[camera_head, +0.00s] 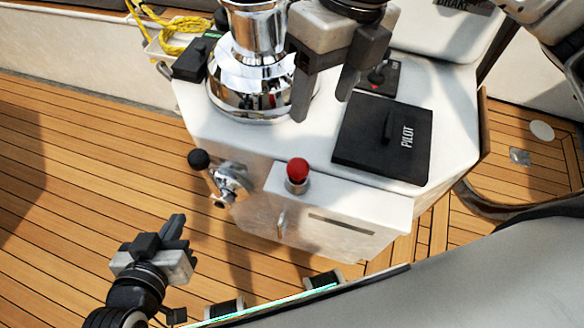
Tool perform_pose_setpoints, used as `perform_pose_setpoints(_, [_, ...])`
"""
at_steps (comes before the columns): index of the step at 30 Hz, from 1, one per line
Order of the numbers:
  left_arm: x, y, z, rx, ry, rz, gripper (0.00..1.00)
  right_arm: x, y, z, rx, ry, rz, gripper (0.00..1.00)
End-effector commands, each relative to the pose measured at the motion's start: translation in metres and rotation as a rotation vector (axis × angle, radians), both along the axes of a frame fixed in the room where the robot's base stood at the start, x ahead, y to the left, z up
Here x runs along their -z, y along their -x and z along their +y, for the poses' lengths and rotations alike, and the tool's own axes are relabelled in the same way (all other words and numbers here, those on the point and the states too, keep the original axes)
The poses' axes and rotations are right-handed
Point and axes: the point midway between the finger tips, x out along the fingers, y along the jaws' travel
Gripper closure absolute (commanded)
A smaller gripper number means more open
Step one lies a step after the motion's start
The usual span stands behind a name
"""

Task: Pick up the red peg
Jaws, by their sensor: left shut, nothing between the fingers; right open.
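The red peg (298,170) has a round red top on a short metallic collar. It stands upright at the front edge of the white console (240,135), right of the lever. My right gripper (322,106) is open and empty, pointing down above the console top, between the chrome pedestal and the black PILOT panel. In the picture it is above and slightly right of the peg, apart from it. My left gripper (180,232) is shut and empty over the wooden deck at the lower left, well away from the peg.
A black-knobbed lever (199,160) juts from the console left of the peg. The chrome pedestal (240,90) rises behind it. The black PILOT panel (383,138) lies at right. Yellow rope (180,38) is at the back left. The wooden deck (80,170) at left is clear.

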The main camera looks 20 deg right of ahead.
Motion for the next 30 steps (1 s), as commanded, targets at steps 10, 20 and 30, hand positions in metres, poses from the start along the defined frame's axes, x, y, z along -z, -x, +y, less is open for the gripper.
perform_pose_setpoints(10, [0.003, 0.0, 0.0, 0.004, -0.005, -0.011, 1.0, 0.071, 0.006, 0.014, -0.002, 0.0, 0.008, 0.41])
perform_pose_setpoints(20, [0.003, -0.001, 0.0, 0.003, -0.005, -0.014, 1.0, 0.098, 0.007, 0.022, -0.001, -0.001, 0.007, 0.41])
perform_pose_setpoints(30, [0.004, -0.001, 0.0, 0.004, -0.006, -0.016, 1.0, 0.136, 0.008, 0.031, 0.0, -0.002, 0.006, 0.41])
